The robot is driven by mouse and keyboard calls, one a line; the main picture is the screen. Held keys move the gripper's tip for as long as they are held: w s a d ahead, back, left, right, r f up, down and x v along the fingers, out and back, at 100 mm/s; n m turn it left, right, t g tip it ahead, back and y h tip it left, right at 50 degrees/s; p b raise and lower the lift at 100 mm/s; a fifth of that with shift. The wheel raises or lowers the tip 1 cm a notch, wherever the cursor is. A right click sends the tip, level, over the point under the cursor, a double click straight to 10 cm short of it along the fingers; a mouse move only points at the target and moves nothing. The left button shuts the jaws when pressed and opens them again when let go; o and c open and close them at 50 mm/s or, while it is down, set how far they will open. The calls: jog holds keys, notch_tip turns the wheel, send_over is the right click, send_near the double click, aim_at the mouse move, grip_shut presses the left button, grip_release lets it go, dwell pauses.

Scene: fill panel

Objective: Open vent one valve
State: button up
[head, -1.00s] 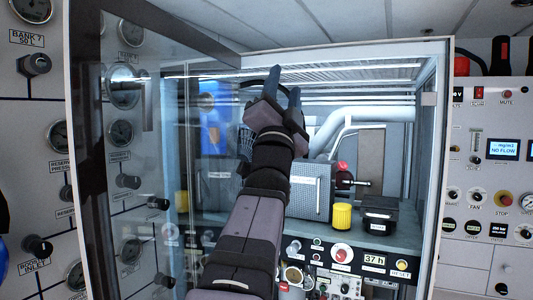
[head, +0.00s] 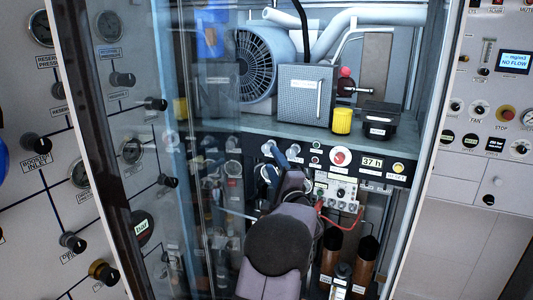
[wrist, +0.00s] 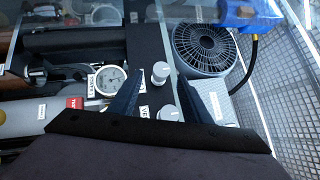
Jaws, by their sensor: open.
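Two small pale valve knobs show in the wrist view, an upper one (wrist: 160,72) and a lower one (wrist: 169,113). A label (wrist: 143,112) beside the lower knob begins with "VE"; the rest is hidden, so I cannot tell which is vent one. In the head view a pale knob (head: 268,146) sits on the dark panel just above my gripper (head: 284,163). My gripper (wrist: 162,88) is open and empty. In the wrist view its fingers lie either side of the knobs; I cannot tell how close they are.
A round gauge (wrist: 110,80) is beside the knobs. A fan (head: 257,65), a grey box (head: 306,92) and a yellow cylinder (head: 342,121) stand on the shelf above. The glass door (head: 150,75) is on the left. A red cable (head: 332,216) hangs on the right.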

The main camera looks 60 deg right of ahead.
aim_at(267, 150)
jog(key=shift+w+d+r+p, duration=0.35)
jog(key=shift+w+p, duration=0.1)
jog(key=shift+p, duration=0.05)
jog(key=shift+p+x, duration=1.6)
jog(key=shift+x, duration=1.45)
jog(key=shift+f, duration=0.1)
jog(key=shift+s, duration=0.1)
jog(key=c, duration=1)
jog(key=shift+c, duration=0.2)
